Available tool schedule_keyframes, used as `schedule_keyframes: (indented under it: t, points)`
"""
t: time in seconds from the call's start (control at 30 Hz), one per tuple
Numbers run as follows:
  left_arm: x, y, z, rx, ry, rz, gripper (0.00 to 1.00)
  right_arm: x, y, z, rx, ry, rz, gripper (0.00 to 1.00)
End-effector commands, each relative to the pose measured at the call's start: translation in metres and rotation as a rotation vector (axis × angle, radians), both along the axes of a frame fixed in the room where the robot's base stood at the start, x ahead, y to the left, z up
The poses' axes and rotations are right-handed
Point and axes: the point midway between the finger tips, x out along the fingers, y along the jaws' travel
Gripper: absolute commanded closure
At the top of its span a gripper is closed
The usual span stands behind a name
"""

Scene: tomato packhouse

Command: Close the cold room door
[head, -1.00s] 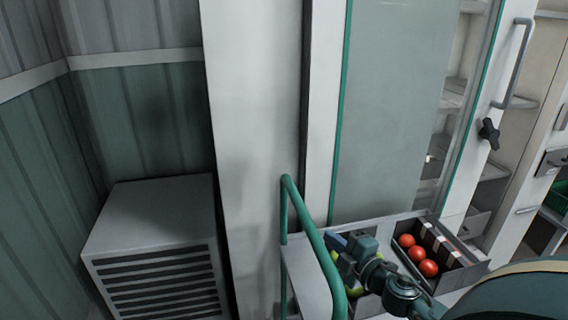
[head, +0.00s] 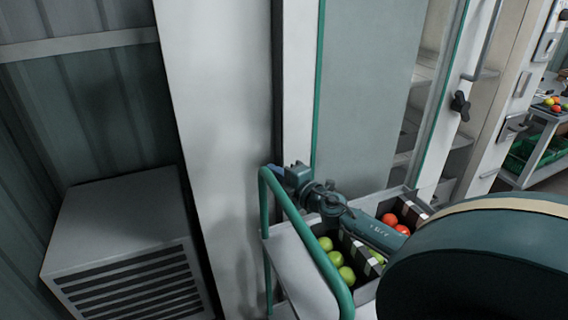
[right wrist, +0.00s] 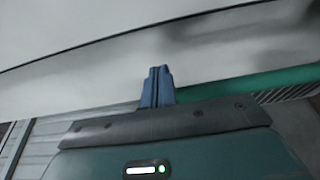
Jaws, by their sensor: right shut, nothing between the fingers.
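The cold room door has a pale glass panel (head: 365,90) with green edging and a white stile at its right. A long grey bar handle (head: 483,40) and a black knob (head: 460,106) show at that side. Shelves show through or beside the glass; I cannot tell how far the door stands open. My right gripper (head: 278,171) is by the top of a green rail, in front of the white frame. In the right wrist view its blue fingers (right wrist: 157,86) are together and empty, near a pale surface; contact is unclear. My left gripper is not in view.
A trolley with a green rail (head: 305,243) stands before the door. It carries green tomatoes (head: 336,260) and red tomatoes (head: 390,220), partly hidden by my arm. A slatted grey unit (head: 120,235) stands at left. A table with produce (head: 545,125) is far right.

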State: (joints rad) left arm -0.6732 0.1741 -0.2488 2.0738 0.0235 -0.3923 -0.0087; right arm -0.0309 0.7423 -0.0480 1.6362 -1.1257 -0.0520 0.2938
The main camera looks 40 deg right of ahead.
Motion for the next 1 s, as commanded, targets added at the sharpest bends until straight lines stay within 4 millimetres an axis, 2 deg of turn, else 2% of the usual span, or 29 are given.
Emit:
schedule_keyframes:
  t: [0.13,0.23,0.4,0.6,1.0]
  points:
    - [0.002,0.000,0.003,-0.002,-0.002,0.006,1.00,0.025,0.000,0.002,0.000,-0.003,-0.002,1.00]
    - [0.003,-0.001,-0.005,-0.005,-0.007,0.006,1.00,0.017,-0.016,-0.004,-0.001,0.002,-0.003,1.00]
    - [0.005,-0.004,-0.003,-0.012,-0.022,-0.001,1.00,0.012,-0.033,-0.002,0.001,0.001,-0.001,1.00]
    - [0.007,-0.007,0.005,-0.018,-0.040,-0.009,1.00,0.010,-0.038,-0.001,0.001,0.001,-0.001,1.00]
    - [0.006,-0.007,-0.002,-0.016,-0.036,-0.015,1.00,0.013,-0.043,-0.002,-0.001,-0.001,-0.001,1.00]
